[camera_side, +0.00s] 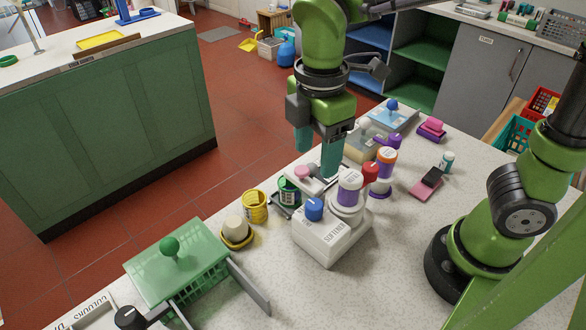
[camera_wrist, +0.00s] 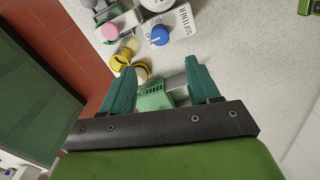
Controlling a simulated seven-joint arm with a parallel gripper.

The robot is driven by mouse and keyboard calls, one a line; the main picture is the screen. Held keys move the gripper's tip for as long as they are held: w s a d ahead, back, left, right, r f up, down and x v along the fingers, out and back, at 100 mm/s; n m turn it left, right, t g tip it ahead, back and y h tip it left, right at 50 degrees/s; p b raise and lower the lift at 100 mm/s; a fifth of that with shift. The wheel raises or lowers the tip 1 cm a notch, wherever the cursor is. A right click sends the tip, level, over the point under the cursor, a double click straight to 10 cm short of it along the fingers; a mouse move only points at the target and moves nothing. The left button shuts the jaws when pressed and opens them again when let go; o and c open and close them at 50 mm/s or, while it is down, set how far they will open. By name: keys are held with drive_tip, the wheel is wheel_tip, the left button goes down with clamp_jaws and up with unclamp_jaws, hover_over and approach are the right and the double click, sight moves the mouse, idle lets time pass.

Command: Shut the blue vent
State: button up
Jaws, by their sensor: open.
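A light blue unit with a round blue knob (camera_side: 392,105) stands at the back of the counter, and it is the likeliest blue vent. Its slots are too small to make out, so I cannot tell whether it is open or shut. A blue dial (camera_side: 313,208) sits on the white softener box (camera_side: 325,242); the dial also shows in the wrist view (camera_wrist: 158,36). My gripper (camera_side: 318,163) is open and empty, pointing down above the middle of the counter, left of and nearer than the blue-knobbed unit. In the wrist view its teal fingers (camera_wrist: 160,68) are spread apart.
A green slotted box (camera_side: 165,262) with a green knob stands at the front left. Yellow cups (camera_side: 255,207), a white-and-purple jar (camera_side: 349,188) and other small containers crowd the middle. A pink block (camera_side: 432,128) lies right of the blue unit.

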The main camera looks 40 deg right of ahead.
sight(313, 204)
wheel_tip(313, 204, down, 12)
drive_tip(key=shift+f, duration=0.25)
drive_tip(key=c, duration=1)
drive_tip(key=shift+c, duration=0.2)
